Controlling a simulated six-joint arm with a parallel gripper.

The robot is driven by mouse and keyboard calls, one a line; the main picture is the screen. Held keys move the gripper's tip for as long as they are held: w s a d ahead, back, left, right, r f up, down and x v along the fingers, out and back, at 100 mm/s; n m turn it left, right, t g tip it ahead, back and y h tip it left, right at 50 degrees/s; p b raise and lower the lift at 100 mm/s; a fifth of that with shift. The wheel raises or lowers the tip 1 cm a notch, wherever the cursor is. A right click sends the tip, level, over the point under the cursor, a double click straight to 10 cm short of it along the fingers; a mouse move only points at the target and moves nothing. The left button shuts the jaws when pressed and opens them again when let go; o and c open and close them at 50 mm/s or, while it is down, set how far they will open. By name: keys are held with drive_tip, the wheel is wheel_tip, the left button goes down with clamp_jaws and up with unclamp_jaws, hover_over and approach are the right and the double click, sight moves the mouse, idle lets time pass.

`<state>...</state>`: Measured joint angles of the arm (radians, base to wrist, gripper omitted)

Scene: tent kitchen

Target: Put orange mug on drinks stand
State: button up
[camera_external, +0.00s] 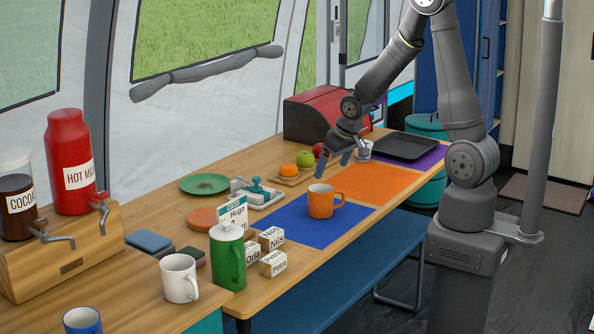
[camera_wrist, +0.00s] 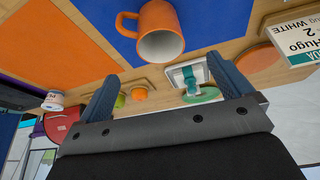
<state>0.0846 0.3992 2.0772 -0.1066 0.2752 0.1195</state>
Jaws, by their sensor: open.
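The orange mug (camera_external: 320,203) stands upright on the blue mat (camera_external: 290,225), its handle toward the right in the external view. In the wrist view the orange mug (camera_wrist: 160,45) is near the top middle, its handle to the left. My gripper (camera_external: 334,161) is open and empty, above and behind the mug, apart from it. Its two spread fingers (camera_wrist: 163,85) show in the wrist view with nothing between them. The wooden drinks stand (camera_external: 75,262) is at the far left, holding a cocoa jar (camera_external: 20,205) and a red hot milk bottle (camera_external: 68,150) above taps.
A white mug (camera_external: 179,277), a blue mug (camera_external: 82,320) and a green pot (camera_external: 228,257) stand near the drinks stand. The orange mat (camera_external: 370,184) is bare.

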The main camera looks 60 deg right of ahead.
drive_tip(key=s+d+f+m+g+y, duration=0.4)
drive_tip(key=s+d+f+m+y, duration=0.25)
drive_tip(key=s+m, duration=0.6)
drive_tip(key=w+d+r+m+t+y, duration=0.4)
drive_tip(key=w+d+m+t, duration=0.2)
drive_tip(key=m+t, duration=0.5)
drive_tip(key=m+g, duration=0.2)
approach(309, 196)
drive_tip(key=shift+w+d+x, duration=0.15)
drive_tip(key=shift+d+x, duration=0.05)
drive_tip(key=shift+x, duration=1.1)
drive_tip(key=shift+w+d+x, duration=0.15)
drive_tip(key=shift+x, duration=1.15)
drive_tip(key=shift+f, duration=0.15)
drive_tip(key=c, duration=1.2)
